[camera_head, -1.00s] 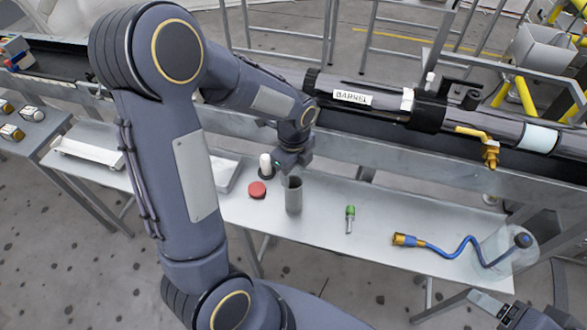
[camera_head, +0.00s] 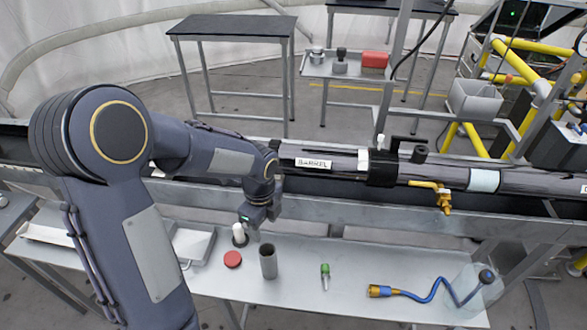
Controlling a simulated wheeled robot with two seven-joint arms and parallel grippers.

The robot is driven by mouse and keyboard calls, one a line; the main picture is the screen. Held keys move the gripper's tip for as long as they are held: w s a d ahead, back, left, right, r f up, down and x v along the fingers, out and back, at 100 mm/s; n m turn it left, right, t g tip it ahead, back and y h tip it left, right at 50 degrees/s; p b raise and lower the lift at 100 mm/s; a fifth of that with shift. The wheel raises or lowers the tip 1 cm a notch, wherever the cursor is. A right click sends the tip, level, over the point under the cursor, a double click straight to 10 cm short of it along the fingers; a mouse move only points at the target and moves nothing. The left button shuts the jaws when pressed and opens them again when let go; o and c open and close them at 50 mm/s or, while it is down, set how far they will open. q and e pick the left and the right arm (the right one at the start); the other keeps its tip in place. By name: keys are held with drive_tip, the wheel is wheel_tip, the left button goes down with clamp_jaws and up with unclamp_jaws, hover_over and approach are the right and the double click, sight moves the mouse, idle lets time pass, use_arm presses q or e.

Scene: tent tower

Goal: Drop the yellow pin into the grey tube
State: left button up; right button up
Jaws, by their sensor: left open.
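The grey tube (camera_head: 268,262) stands upright and open at the top on the metal bench. My left gripper (camera_head: 253,234) is open, above and slightly behind the tube's mouth, apart from it. I see nothing between its fingers, though they are small and dark here. No yellow pin shows in this view. The inside of the tube is hidden. My right gripper is out of view.
A white-topped piece (camera_head: 239,234) and a red disc (camera_head: 232,259) sit left of the tube. A green-topped piece (camera_head: 325,271) and a blue hose (camera_head: 420,298) lie to the right. The labelled barrel (camera_head: 325,160) runs behind the bench.

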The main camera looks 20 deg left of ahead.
use_arm(q)
drive_tip(key=s+d+r+n+t+h, duration=0.2)
drive_tip(key=s+r+n, duration=0.4)
drive_tip(key=s+n, duration=0.2)
drive_tip(key=s+d+r+n+t+h, duration=0.1)
drive_tip(key=s+d+r+n+t, duration=0.1)
drive_tip(key=s+r+n, duration=0.4)
drive_tip(key=s+n+t, duration=0.1)
drive_tip(key=s+n, duration=0.2)
drive_tip(key=n, duration=0.4)
drive_tip(key=shift+d+r+n+t+h, duration=0.15)
drive_tip(key=shift+r+n+t+h, duration=0.15)
drive_tip(key=shift+h, duration=0.1)
